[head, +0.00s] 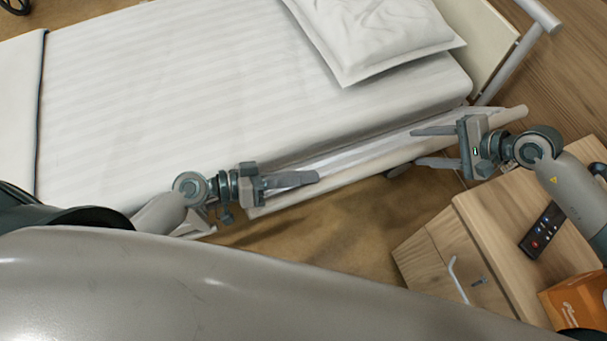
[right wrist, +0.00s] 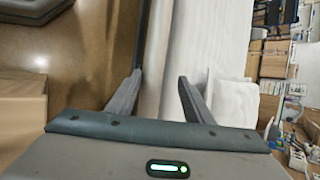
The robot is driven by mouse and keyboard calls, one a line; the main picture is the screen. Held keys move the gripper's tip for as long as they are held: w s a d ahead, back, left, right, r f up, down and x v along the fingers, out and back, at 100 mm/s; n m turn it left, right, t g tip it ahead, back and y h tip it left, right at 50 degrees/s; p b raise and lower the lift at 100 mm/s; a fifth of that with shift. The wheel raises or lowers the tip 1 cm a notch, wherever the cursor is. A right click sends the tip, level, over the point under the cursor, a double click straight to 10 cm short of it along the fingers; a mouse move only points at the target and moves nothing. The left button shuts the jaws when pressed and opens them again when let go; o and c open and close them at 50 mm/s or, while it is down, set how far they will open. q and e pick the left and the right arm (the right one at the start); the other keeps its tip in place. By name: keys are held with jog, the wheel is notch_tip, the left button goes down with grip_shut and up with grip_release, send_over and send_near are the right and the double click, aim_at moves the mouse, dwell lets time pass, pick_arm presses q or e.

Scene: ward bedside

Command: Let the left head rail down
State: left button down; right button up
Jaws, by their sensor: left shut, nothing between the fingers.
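The pale head rail (head: 350,174) runs along the near side of the bed (head: 215,100), low beside the mattress. My left gripper (head: 317,176) is shut and empty, its fingers over the left part of the rail. My right gripper (head: 414,147) is open, its fingers on either side of the rail towards its right end. In the right wrist view the rail (right wrist: 155,85) lies between the spread fingers (right wrist: 160,77); I cannot tell whether they touch it. The rail's latch is not clearly visible.
A wooden bedside cabinet (head: 470,250) stands at the lower right, close to my right arm. A dark remote (head: 542,229) and an orange box (head: 578,302) are on it. A white pillow (head: 375,35) lies on the bed. Brown floor (head: 330,230) is clear between bed and cabinet.

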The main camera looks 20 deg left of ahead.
jog(key=v, duration=1)
jog(key=shift+s, duration=0.1)
